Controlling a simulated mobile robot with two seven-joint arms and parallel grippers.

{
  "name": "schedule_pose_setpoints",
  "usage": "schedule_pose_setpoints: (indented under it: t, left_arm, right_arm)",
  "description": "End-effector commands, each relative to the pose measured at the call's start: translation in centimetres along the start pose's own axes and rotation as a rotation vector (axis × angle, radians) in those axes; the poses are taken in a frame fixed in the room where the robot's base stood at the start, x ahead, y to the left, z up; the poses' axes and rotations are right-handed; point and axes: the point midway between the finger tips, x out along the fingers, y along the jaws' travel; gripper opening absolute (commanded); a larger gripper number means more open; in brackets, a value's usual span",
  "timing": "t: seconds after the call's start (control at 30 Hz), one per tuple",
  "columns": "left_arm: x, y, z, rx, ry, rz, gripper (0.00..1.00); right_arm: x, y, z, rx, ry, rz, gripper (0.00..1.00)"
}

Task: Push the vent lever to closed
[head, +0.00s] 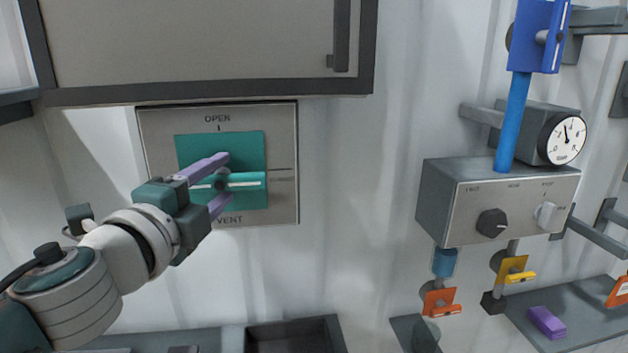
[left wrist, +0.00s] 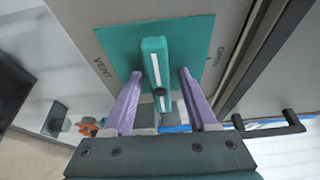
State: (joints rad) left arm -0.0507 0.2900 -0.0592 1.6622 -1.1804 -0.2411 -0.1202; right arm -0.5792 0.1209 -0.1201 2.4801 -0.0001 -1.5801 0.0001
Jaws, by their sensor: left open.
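The vent panel (head: 286,206) is a grey plate marked OPEN at the top and VENT at the bottom, with a small label at the right that is hard to read. The teal vent lever (head: 247,180), with a white stripe, lies about level on a teal square and points right towards that label. My left gripper (head: 220,181) is open in front of the panel, its purple fingers above and below the lever. In the left wrist view the lever (left wrist: 153,60) stands between the spread fingers (left wrist: 160,74), with a gap on both sides. My right gripper is out of view.
A dark-framed cabinet (head: 200,94) overhangs just above the panel. To the right are a grey control box (head: 450,205) with knobs, a gauge (head: 563,139) and a blue hanging piece (head: 512,120). An open dark bin (head: 292,327) sits below. The wall between is clear.

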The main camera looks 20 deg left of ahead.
Motion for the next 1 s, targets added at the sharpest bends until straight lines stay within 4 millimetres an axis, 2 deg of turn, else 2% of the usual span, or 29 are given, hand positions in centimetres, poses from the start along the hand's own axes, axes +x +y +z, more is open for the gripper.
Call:
schedule_pose_setpoints:
  t: [0.17, 0.4, 0.6, 0.77, 1.0]
  left_arm:
    - [-1.6, 0.2, 0.0, 0.001, 0.0, 0.002, 0.57]
    - [-6.1, 0.5, 0.0, 0.001, 0.001, 0.003, 0.57]
    - [-8.9, 0.4, 0.0, 0.0, 0.0, 0.002, 0.57]
    - [-9.8, 0.1, 0.0, 0.001, 0.0, 0.001, 0.57]
    - [-9.9, 0.0, 0.0, 0.001, 0.0, 0.0, 0.57]
  right_arm:
    - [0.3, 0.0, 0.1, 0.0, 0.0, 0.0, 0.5]
    - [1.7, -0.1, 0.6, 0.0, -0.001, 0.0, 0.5]
    - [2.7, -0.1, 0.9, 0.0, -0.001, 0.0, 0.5]
    - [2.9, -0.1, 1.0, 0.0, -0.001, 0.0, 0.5]
    - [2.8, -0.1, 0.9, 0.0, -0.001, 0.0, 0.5]
